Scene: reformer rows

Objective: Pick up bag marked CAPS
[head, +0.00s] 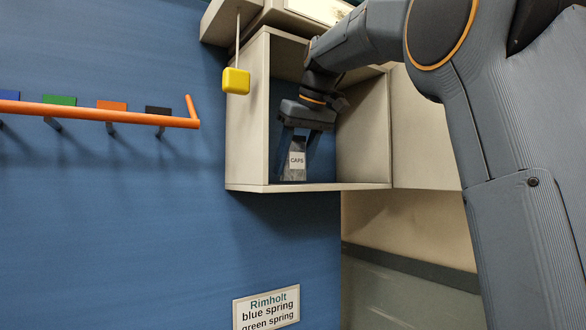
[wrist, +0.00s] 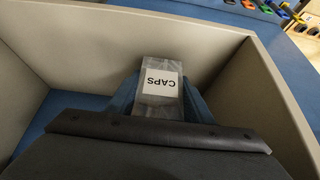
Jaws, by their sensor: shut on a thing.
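The bag marked CAPS (head: 296,172) is a clear bag with a white label, standing in the open beige compartment (head: 247,130). In the wrist view the CAPS bag (wrist: 161,82) stands near a wall of the compartment, its label reading upside down. My gripper (head: 297,152) reaches into the compartment from above. Its blue fingers are on either side of the bag and shut on it; they also show in the wrist view (wrist: 158,104). The lower part of the bag is hidden by my gripper in the wrist view. I cannot tell whether the bag is clear of the floor.
Beige walls surround my gripper closely. A yellow block (head: 236,81) hangs at the compartment's left front. An orange rail (head: 100,113) with coloured tabs is at the left. A sign reading Rimholt, blue spring, green spring (head: 266,308) is below.

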